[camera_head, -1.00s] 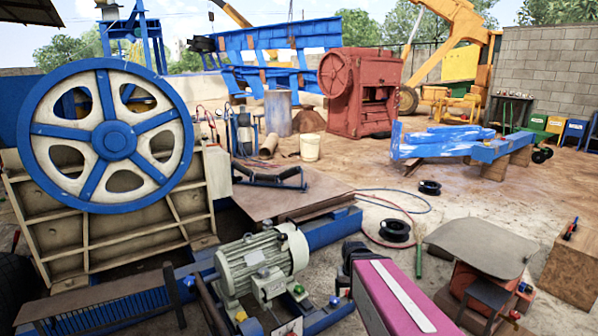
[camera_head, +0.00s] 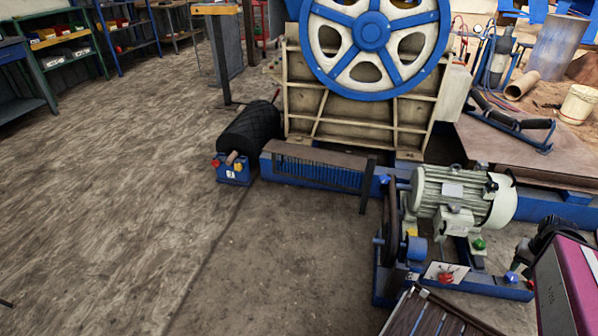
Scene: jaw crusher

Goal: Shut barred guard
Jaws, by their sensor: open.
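A barred panel (camera_head: 438,314) with dark parallel slats lies at the bottom edge, just in front of the motor's base. Only its upper part shows and the rest is cut off by the frame. A second barred piece (camera_head: 318,164), a long brown plate with a row of thin upright bars under it, stands along the blue beam below the big flywheel (camera_head: 373,32). I cannot tell for sure which of the two is the guard, or how either is hinged.
A grey-green motor (camera_head: 452,195) with a dark pulley (camera_head: 391,222) sits on a blue base. A magenta body (camera_head: 572,285) and a black part beside it fill the lower right corner. A black roller (camera_head: 247,133) lies left of the crusher. The floor at left is clear.

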